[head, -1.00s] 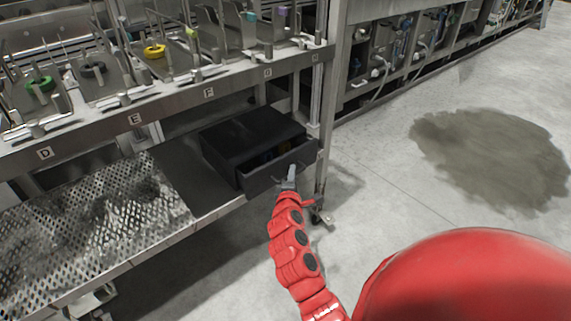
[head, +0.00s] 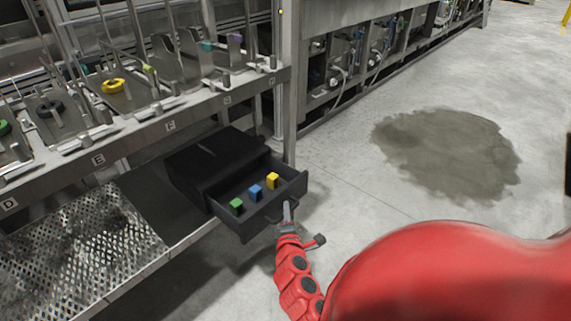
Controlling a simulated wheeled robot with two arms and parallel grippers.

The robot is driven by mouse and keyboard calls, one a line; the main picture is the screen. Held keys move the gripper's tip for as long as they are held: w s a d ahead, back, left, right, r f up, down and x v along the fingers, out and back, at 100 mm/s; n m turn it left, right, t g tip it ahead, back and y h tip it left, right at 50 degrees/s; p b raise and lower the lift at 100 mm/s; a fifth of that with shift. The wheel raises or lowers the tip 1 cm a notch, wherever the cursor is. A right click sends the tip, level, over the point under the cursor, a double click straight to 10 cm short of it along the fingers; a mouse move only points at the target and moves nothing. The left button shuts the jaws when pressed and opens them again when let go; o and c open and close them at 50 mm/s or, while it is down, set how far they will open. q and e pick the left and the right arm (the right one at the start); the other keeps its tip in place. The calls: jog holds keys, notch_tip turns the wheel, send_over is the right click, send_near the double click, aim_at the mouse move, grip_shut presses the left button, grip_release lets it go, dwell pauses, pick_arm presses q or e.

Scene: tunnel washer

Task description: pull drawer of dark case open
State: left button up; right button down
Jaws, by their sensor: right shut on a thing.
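The dark case (head: 215,157) sits on the lower shelf of the metal rack, near its right end. Its drawer (head: 262,222) is pulled well out toward me. Inside the drawer lie a green block (head: 237,205), a blue block (head: 256,192) and a yellow block (head: 273,180). My right gripper (head: 287,212) is at the drawer's front, shut on what seems to be its handle, which is mostly hidden by the fingers. My left gripper is not in view.
The rack's upright post (head: 290,90) stands just behind the drawer. A perforated metal shelf (head: 85,240) extends to the left of the case. The upper shelf holds coloured rings and metal stands. Concrete floor with a dark wet patch (head: 445,155) is free at the right.

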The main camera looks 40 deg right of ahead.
jog(key=c, duration=0.8)
grip_release()
jog(key=shift+c, duration=0.2)
jog(key=p+v, duration=0.3)
jog(key=v, duration=1.4)
jog(key=shift+s+a+r, duration=0.1)
jog(key=shift+s, duration=0.05)
